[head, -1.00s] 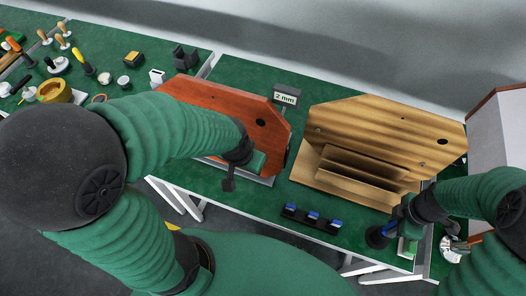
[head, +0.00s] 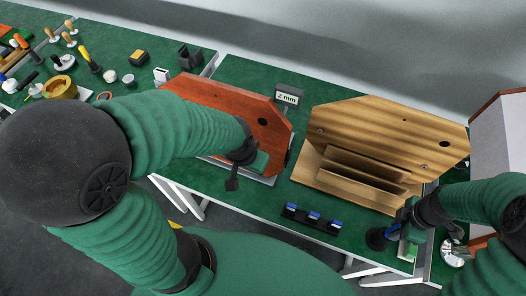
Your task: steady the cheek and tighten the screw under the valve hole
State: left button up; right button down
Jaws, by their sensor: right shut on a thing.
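A light striped wooden cheek (head: 375,118) stands on the bench at centre right, with a dark valve hole (head: 443,144) near its right end. A small screw head (head: 424,167) sits below and left of that hole. A red-brown cheek (head: 205,96) stands to the left. My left gripper (head: 236,180) is at its lower front; the arm hides part of the cheek, and I cannot tell the jaws' opening or contact. My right gripper (head: 396,236) is low in front of the striped cheek's right end, shut on a blue-handled tool, partly hidden.
A black rack (head: 312,222) with blue-topped pieces lies at the bench's front edge. A "2 mm" sign (head: 288,97) stands between the cheeks. Hand tools and a yellow ring (head: 61,87) fill the far left. A pale box (head: 498,130) stands at right.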

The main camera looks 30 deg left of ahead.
jog(key=shift+s+a+f, duration=0.1)
dwell(0.4)
jog(key=shift+r+p, duration=0.55)
jog(key=shift+r, duration=0.05)
jog(key=shift+r+p, duration=0.4)
jog(key=shift+r, duration=0.1)
jog(key=shift+w+r+p, duration=0.2)
jog(key=shift+r+p, duration=0.7)
jog(key=shift+r, duration=0.1)
notch_tip(320, 180, up, 8)
jog(key=p, duration=0.7)
jog(key=shift+f, duration=0.1)
